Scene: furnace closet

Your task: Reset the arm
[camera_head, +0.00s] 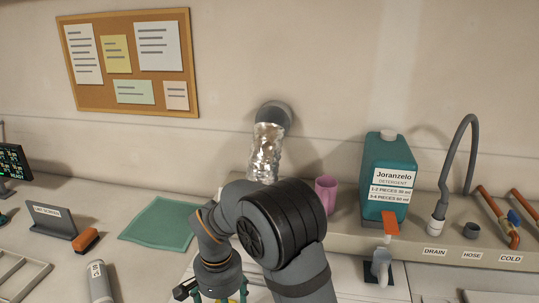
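My arm rises from the bottom edge, right of centre, bends at a large dark joint and points down on the left. My gripper (220,296) is at the bottom edge, over the counter. Only its upper part shows, with teal pieces on either side. Its fingertips are cut off by the frame, so I cannot tell whether it is open or holds anything. A small yellow patch shows between the teal pieces; I cannot tell what it is.
Behind my arm are a foil duct (266,152), pink cup (326,195) and teal detergent jug (388,165). A grey hose (470,150) and copper pipes (497,217) stand right. A green cloth (160,224), orange-topped block (85,241) and dark sign (52,221) are left.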

